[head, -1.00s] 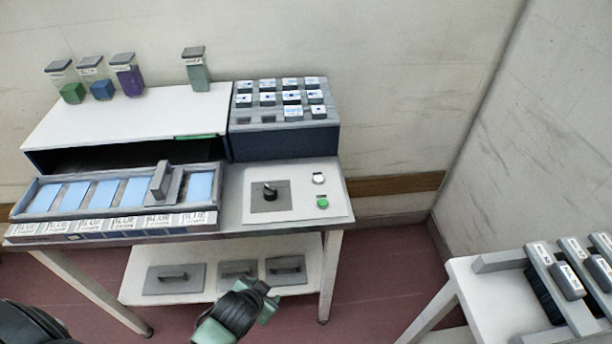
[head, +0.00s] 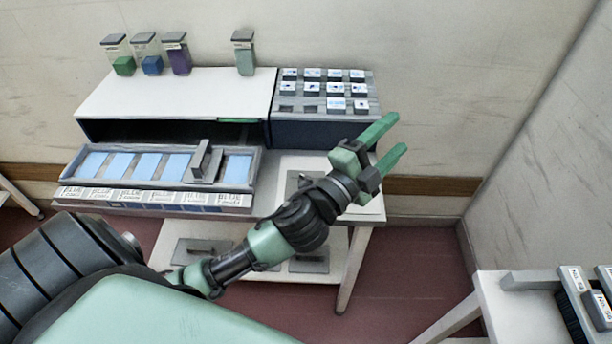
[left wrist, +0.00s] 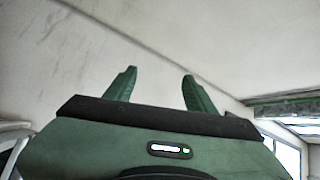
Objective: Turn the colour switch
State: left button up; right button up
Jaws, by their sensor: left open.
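The colour switch is hidden in the head view behind my left wrist and gripper. Only the left part of its grey square plate (head: 294,181) shows, on the worktop right of the blue tray. My left gripper (head: 400,132) is raised above the right end of the worktop, in front of the switch plate from this view. Its two green fingers are spread, empty, and point up and right. In the left wrist view the open fingers (left wrist: 159,75) have only bare wall beyond them. The right gripper is not in view.
A tray of blue panels (head: 165,199) stands left of the switch plate, below the tunnel housing (head: 180,95). A rack of labelled blocks (head: 325,133) is behind. Several small lidded jars stand on the housing. A second table (head: 500,300) is at lower right.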

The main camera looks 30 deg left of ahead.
pick_arm(q)
jog(key=s+d+r+m+g+h, duration=0.15)
jog(key=d+m+g+h, duration=0.25)
jog(key=d+m+h, duration=0.45)
jog(key=s+d+r+m+g+h, duration=0.15)
jog(key=d+m+g+h, duration=0.3)
jog(key=m, duration=0.75)
jog(key=m+g+y, duration=1.1)
jog(key=m+y, duration=0.1)
jog(key=y, duration=0.6)
send_over(305, 177)
jog(key=shift+t, duration=0.25)
jog(key=f, duration=1.6)
jog(key=shift+s+d+f, duration=0.2)
jog(key=shift+s, duration=0.05)
jog(key=shift+a+f, duration=0.2)
notch_tip(305, 177, down, 6)
jog(key=shift+w+f+p, duration=0.1)
jog(key=shift+p, duration=0.85)
jog(key=shift+w+f, duration=0.1)
jog(key=shift+f, duration=0.45)
